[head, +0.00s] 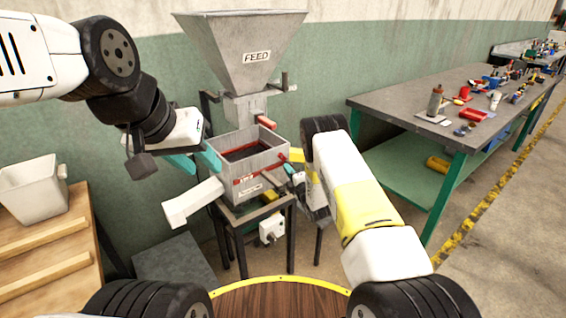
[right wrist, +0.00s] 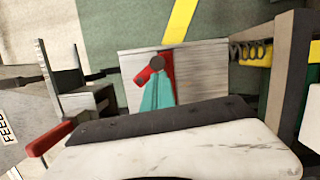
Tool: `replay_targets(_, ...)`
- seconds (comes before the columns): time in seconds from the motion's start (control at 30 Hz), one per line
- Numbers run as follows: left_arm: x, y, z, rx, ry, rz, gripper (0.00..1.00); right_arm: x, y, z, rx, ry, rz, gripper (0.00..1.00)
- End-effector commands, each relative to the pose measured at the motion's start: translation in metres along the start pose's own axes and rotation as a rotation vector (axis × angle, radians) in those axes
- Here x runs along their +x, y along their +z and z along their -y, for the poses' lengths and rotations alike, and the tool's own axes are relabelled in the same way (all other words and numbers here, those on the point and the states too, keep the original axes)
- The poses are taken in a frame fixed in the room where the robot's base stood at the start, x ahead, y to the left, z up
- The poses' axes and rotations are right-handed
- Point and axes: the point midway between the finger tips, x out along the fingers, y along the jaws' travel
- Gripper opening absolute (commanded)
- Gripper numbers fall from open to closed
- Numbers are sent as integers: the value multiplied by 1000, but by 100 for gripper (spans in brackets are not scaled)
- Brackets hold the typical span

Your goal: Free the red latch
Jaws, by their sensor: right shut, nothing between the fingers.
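The red latch (right wrist: 143,76) shows in the right wrist view, pivoted on a dark round knob (right wrist: 157,62) against a pale metal plate. My right gripper (right wrist: 157,88) has its teal fingers together, in front of or touching the latch's right side; I cannot tell which. In the head view my right gripper (head: 289,169) is at the right side of the metal box (head: 262,162) under the hopper, and the latch cannot be made out there. My left gripper (head: 197,161) is at the box's left side, its teal fingers apart with nothing seen between them.
The FEED hopper (head: 243,45) rises above the box, with a red handle (head: 267,123) below it. A white chute (head: 192,202) juts out left. A white bin (head: 33,190) stands on the wooden table at left. A cluttered workbench (head: 400,100) stands at right.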

Motion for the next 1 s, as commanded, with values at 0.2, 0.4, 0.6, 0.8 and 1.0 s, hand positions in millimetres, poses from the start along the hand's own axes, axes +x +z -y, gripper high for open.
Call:
replay_targets(0.2, 0, 0, 0, 0, 0, 0, 36, 2, 7, 2, -201, 49, -1, 0)
replay_targets(0.4, 0, 0, 0, 0, 0, 0, 36, 4, 15, 0, -386, 96, -1, 0)
replay_targets(0.6, 0, 0, 0, 0, 0, 0, 36, 5, 21, -2, -563, 140, 0, 0)
replay_targets(0.8, 0, 0, 0, 0, 0, 0, 36, 7, 26, -5, -712, 178, -1, 0)
replay_targets(1.0, 0, 0, 0, 0, 0, 0, 36, 8, 30, -9, -773, 195, 2, 0)
